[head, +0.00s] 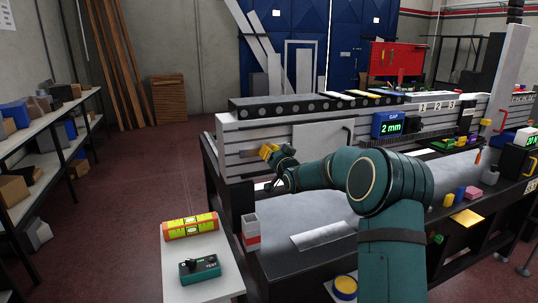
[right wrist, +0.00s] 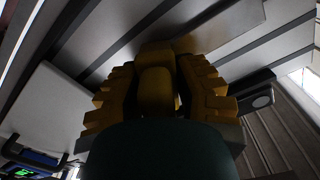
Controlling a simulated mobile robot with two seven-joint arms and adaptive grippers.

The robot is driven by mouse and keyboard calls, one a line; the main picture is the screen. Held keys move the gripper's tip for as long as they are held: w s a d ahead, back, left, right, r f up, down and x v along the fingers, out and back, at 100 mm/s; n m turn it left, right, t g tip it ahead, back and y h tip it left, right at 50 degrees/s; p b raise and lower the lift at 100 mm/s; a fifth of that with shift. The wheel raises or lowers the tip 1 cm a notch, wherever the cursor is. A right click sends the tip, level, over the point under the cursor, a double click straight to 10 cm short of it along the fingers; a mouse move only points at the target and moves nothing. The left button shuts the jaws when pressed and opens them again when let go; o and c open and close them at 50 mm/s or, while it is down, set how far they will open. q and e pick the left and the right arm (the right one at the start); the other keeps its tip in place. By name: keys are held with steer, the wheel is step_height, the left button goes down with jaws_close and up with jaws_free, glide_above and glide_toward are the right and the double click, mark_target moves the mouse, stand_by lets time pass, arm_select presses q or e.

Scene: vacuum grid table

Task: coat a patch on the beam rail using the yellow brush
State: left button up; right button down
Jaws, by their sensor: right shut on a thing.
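The beam rail (head: 240,130) is a long grey slotted beam along the back of the work table, with a smooth pale plate (head: 320,136) on its front face. My right gripper (head: 270,152) is in front of the rail's left part, left of that plate. In the right wrist view my right gripper (right wrist: 160,62) has its jagged yellow fingers shut around the yellow brush (right wrist: 155,85), which points toward the grooved rail face (right wrist: 120,45). The brush tip is dark and partly hidden, so I cannot tell whether it touches the rail. My left gripper is not in view.
A gauge (head: 390,125) reading "2 mm" sits on the rail. A red and white container (head: 251,230) stands at the table's left end. Small coloured blocks lie at right.

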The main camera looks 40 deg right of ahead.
mark_target(248, 153)
steer(key=shift+w+a, duration=0.3)
steer(key=shift+a, duration=0.9)
steer(key=shift+w+a, duration=0.3)
steer(key=shift+a, duration=0.9)
steer(key=shift+w+a, duration=0.3)
steer(key=shift+a, duration=0.9)
steer(key=shift+v, duration=2.95)
steer(key=shift+s, duration=0.1)
steer(key=shift+v, duration=1.45)
steer(key=shift+d, duration=0.1)
